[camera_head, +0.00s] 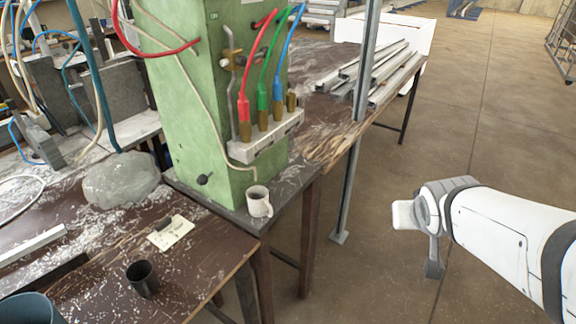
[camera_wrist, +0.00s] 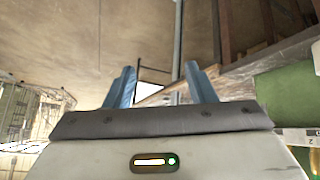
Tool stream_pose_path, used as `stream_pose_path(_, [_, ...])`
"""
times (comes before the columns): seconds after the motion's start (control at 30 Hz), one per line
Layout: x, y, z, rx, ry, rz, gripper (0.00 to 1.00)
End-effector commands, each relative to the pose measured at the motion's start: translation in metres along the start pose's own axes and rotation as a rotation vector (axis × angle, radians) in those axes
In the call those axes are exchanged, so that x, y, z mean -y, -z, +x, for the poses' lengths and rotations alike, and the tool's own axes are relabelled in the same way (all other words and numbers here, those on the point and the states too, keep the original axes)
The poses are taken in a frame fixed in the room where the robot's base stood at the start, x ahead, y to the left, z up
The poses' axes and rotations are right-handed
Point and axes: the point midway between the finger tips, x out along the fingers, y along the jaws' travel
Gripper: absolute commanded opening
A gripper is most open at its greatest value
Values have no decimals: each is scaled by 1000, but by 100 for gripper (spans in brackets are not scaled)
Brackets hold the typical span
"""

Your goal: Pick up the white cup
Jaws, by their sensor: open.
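The white cup (camera_head: 258,201) stands upright at the front corner of the small dark table (camera_head: 285,196), just in front of the green machine. Its handle shows at its right side. My arm comes in from the right in the head view, and its end is over open floor, well to the right of the cup and apart from it. In the wrist view my gripper (camera_wrist: 158,84) shows two blue-grey fingers spread apart with nothing between them. The gripper is open and empty. I do not see the cup in the wrist view.
The green machine (camera_head: 205,110) with red, green and blue hoses stands behind the cup. A dark cup (camera_head: 142,278) and a white card (camera_head: 170,233) are on the brown bench at left. A metal post (camera_head: 352,150) rises between cup and arm. Metal profiles (camera_head: 375,75) lie behind.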

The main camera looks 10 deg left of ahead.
Motion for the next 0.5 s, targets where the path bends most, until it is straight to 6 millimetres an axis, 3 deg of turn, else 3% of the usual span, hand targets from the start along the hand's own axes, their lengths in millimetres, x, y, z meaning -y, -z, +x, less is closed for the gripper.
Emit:
stream_pose_path(0.03, [12,3,33,-80,17,-37,50])
stream_pose_path(0.2, [63,41,87,-373,157,-150,50])
stream_pose_path(0.33, [120,51,113,-563,354,-224,50])
stream_pose_path(0.5, [195,38,124,-735,677,-280,50])
